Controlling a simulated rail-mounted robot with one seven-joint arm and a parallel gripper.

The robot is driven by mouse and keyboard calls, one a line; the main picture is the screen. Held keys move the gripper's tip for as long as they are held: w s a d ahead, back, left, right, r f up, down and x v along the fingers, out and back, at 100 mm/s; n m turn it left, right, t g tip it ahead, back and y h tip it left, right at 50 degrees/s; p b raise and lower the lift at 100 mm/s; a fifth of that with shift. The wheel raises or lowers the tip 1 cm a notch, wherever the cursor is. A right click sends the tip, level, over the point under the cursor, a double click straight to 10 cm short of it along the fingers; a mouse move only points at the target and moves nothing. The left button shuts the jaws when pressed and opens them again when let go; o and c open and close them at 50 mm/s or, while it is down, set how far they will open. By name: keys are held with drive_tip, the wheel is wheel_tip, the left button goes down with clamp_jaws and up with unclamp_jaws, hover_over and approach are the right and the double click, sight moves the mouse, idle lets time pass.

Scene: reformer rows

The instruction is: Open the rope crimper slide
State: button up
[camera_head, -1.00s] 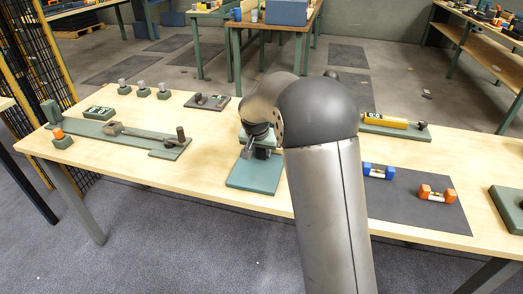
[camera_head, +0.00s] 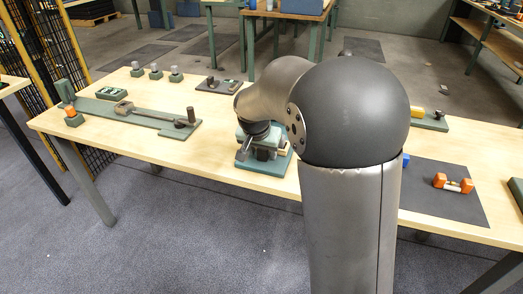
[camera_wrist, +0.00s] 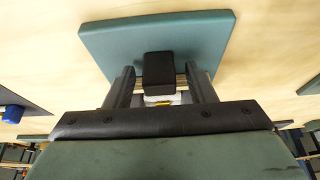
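The rope crimper seems to be the device under my wrist. Its green base plate (camera_head: 279,168) lies on the bench and also shows in the wrist view (camera_wrist: 155,35). A black block (camera_wrist: 158,70), possibly the slide's handle, stands over the plate's near edge. My gripper (camera_wrist: 160,77) points at the plate, with one finger on each side of the black block. Gaps show beside the block, so the fingers look open. A small white and orange part shows just below the block. The head view shows my gripper (camera_head: 252,152) low over the plate; my arm hides much of the device.
A long green fixture (camera_head: 150,119) with a dark upright knob lies to the left. Several small green blocks with grey knobs stand behind it. A dark mat (camera_head: 440,200) with an orange-ended part (camera_head: 453,183) lies to the right. Bare wood shows between them.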

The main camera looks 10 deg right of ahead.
drive_tip(key=p+v, duration=0.2)
drive_tip(key=v, duration=1.5)
drive_tip(key=shift+r, duration=0.25)
